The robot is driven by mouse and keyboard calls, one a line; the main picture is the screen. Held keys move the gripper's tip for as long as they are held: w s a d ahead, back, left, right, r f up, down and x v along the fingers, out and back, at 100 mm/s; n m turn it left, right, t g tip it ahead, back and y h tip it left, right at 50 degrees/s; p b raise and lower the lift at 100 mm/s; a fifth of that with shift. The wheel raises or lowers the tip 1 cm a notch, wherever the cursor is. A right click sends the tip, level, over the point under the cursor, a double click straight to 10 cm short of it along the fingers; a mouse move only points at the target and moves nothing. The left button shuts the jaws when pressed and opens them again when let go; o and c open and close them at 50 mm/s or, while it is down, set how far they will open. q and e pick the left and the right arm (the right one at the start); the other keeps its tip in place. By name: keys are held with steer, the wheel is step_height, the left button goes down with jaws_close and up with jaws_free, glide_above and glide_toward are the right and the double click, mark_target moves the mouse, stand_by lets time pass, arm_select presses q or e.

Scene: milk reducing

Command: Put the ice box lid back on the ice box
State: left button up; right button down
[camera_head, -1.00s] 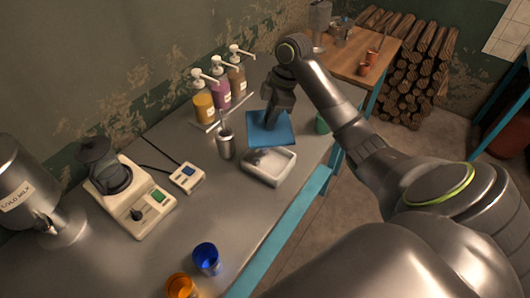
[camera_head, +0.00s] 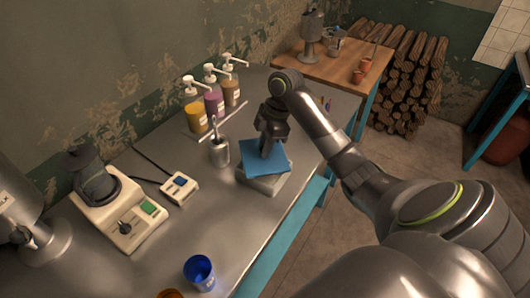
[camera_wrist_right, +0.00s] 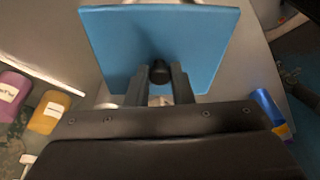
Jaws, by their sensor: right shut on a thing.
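The blue ice box lid (camera_head: 262,163) is over the white ice box (camera_head: 270,183) in the head view and covers most of its opening. Part of the box's pale side shows below the lid's front edge. Whether the lid rests on the rim or hovers just above it, I cannot tell. My right gripper (camera_head: 266,150) is above the lid, shut on its dark knob. In the right wrist view the lid (camera_wrist_right: 200,40) spreads out beyond the fingers, with the knob (camera_wrist_right: 159,72) between them. My left gripper does not show.
A metal cup with utensils (camera_head: 219,152) stands left of the box. Pump bottles (camera_head: 214,103) stand behind it along the wall. A scale (camera_head: 126,215), a small device (camera_head: 179,187) and a blue cup (camera_head: 200,272) are on the steel counter. The counter's front edge is close to the box.

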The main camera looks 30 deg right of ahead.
step_height(320, 180, down, 2)
steer(key=shift+f, duration=0.45)
steer(key=c, duration=1.3)
jaws_free()
